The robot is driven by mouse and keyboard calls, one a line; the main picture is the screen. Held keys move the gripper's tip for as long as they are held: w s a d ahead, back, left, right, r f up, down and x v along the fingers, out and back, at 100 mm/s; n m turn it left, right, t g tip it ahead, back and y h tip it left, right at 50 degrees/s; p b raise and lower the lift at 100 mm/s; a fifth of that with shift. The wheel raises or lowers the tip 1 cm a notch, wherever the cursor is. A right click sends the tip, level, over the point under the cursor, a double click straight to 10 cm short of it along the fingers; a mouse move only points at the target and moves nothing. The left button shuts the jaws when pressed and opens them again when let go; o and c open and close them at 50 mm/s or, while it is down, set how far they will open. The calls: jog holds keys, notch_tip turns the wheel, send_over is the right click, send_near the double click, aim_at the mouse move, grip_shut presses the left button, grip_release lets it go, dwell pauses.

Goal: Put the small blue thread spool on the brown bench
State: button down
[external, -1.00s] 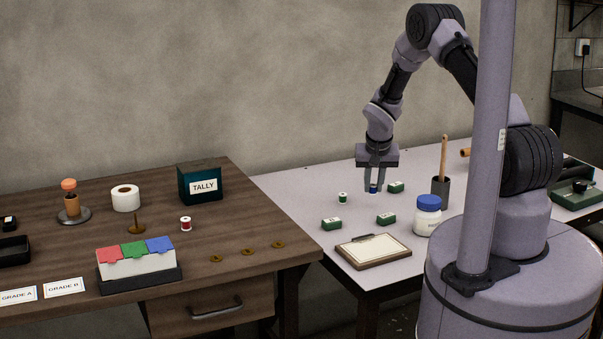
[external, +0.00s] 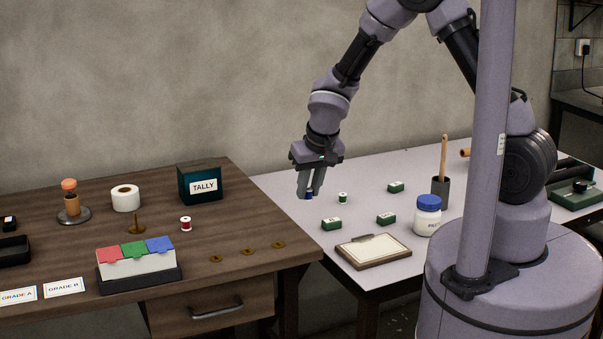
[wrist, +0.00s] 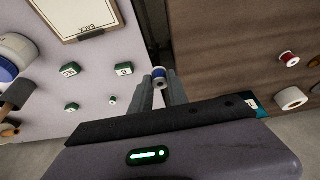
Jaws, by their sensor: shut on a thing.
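The small blue thread spool (external: 309,196) is held between the fingertips of my gripper (external: 307,190), above the left part of the pale table. In the wrist view the blue spool (wrist: 158,76) sits between the fingertips (wrist: 159,82), over the gap between the two tables. My gripper is shut on it. The brown bench (external: 215,238) is to the left of my gripper, with a bare stretch of wood near its right edge.
On the bench are a red spool (external: 186,224), a TALLY box (external: 200,184), a paper roll (external: 125,198), a lidded tricolour box (external: 138,262) and several brass discs (external: 247,251). The pale table (external: 290,185) holds a green spool (external: 342,198), green blocks (external: 331,223) and a clipboard (external: 373,251).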

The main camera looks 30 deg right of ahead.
jog(key=shift+n+y, duration=0.3)
jog(key=shift+n, duration=0.6)
jog(key=s+a, duration=0.1)
jog(key=s, duration=0.1)
jog(key=s+a, duration=0.4)
jog(key=s, duration=0.1)
jog(key=shift+s+a+r+b, duration=0.1)
jog(key=shift+a+r+b, duration=0.1)
jog(key=shift+b, duration=0.15)
jog(key=p, duration=0.2)
send_over(241, 216)
jog(key=s, duration=0.2)
jog(key=shift+d+f, duration=0.3)
jog(key=shift+f, duration=0.55)
jog(key=f+b, duration=0.1)
jog(key=f, duration=0.1)
jog(key=f+b, duration=0.1)
jog(key=shift+w+a+f+b, duration=0.15)
jog(key=shift+w+f+b, duration=0.05)
jog(key=shift+f+b, duration=0.2)
jog(key=shift+r, duration=0.2)
jog(key=shift+f, duration=0.2)
jog(key=c, duration=1.3)
grip_release()
